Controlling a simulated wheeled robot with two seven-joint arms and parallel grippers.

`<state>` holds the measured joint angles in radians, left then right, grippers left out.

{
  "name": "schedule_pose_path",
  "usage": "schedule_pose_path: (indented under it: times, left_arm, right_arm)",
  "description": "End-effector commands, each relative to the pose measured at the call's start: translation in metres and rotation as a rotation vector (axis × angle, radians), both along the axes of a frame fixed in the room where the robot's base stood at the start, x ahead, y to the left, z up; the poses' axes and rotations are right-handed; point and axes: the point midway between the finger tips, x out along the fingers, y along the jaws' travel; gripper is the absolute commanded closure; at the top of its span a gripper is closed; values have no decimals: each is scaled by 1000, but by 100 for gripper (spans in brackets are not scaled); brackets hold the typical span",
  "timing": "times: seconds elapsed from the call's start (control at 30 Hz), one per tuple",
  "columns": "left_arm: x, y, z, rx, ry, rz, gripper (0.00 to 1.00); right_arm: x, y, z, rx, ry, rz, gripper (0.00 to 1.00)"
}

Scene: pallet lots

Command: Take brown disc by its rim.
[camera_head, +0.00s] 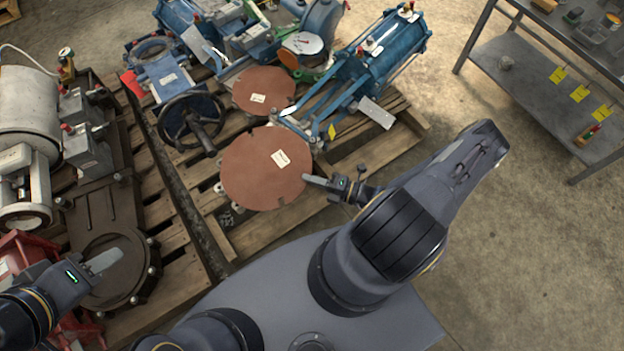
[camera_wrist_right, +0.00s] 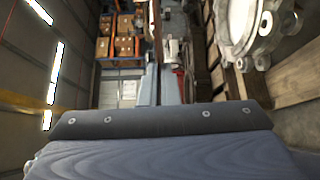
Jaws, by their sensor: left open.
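A large brown disc (camera_head: 250,172) with a pale label lies on the right-hand pallet in the head view. A second, smaller brown disc (camera_head: 262,84) with a label lies behind it. My right gripper (camera_head: 312,181) has its fingertips at the right rim of the large front disc. In the wrist view its two fingers (camera_wrist_right: 159,88) are close together, with a thin brown edge in line beyond them. Whether they grip the rim is unclear. My left gripper (camera_head: 108,260) is open and empty over a dark round cover (camera_head: 104,290) on the left-hand pallet.
A black handwheel (camera_head: 192,121) stands left of the discs. Blue machinery (camera_head: 384,50) stands behind them at the right. A grey metal shelf (camera_head: 528,88) with yellow tags is at the far right. Bare floor lies between shelf and pallet.

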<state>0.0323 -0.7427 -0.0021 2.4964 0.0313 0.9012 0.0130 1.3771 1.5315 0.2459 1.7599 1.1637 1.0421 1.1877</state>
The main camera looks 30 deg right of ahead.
Motion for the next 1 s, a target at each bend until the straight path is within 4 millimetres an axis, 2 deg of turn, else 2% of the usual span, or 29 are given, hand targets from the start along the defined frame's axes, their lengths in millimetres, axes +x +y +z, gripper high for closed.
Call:
schedule_pose_path:
  times: [0.03,0.8,1.0]
  left_arm:
    - [0,0,7,0,0,0,59]
    - [0,0,54,0,0,0,59]
    - [0,0,60,0,0,0,59]
  right_arm:
    - [0,0,8,1,-1,0,100]
    - [0,0,70,1,0,0,100]
    - [0,0,77,1,0,0,100]
